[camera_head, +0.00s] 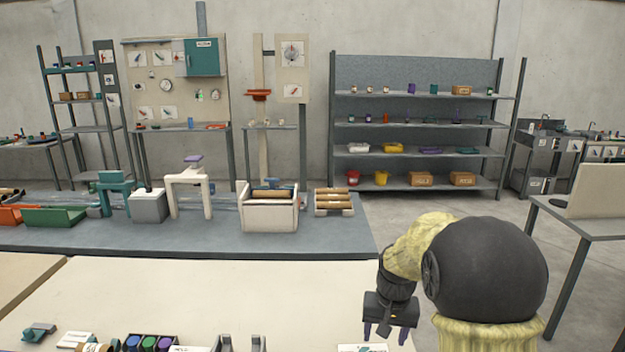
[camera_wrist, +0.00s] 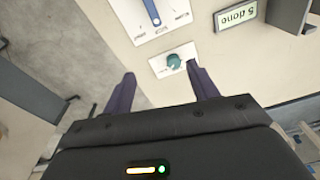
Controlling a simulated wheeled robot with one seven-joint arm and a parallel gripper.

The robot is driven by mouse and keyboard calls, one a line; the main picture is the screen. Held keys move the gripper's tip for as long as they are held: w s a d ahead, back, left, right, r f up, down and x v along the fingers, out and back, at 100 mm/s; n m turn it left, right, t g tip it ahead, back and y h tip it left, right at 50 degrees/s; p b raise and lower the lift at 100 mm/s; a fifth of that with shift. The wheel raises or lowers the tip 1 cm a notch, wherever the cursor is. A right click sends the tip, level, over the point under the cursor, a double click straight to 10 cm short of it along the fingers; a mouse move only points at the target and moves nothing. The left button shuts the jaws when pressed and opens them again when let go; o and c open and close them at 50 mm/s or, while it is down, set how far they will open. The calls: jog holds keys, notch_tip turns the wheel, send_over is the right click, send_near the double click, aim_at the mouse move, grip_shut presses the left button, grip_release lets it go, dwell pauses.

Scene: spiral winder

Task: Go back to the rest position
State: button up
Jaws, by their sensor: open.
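My gripper (camera_head: 386,332) hangs at the end of my folded arm in the head view, above the right end of the pale front table (camera_head: 230,293). Its two purple fingers point down. In the wrist view my gripper (camera_wrist: 160,88) shows its fingers spread apart with nothing between them. Beyond the fingertips a teal knob (camera_wrist: 173,61) on a white plate lies on the pale tabletop, apart from the gripper.
Spools (camera_head: 148,343) sit in a dark holder at the front. A grey bench (camera_head: 320,238) with machines is behind. Shelves (camera_head: 415,125) line the wall. A desk (camera_head: 580,225) stands right, with open floor between.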

jog(key=s+n+t, duration=0.1)
jog(key=s+n, duration=0.1)
jog(key=s, duration=1.5)
jog(key=shift+s+a+f+p, duration=0.3)
jog(key=shift+a+p, duration=0.1)
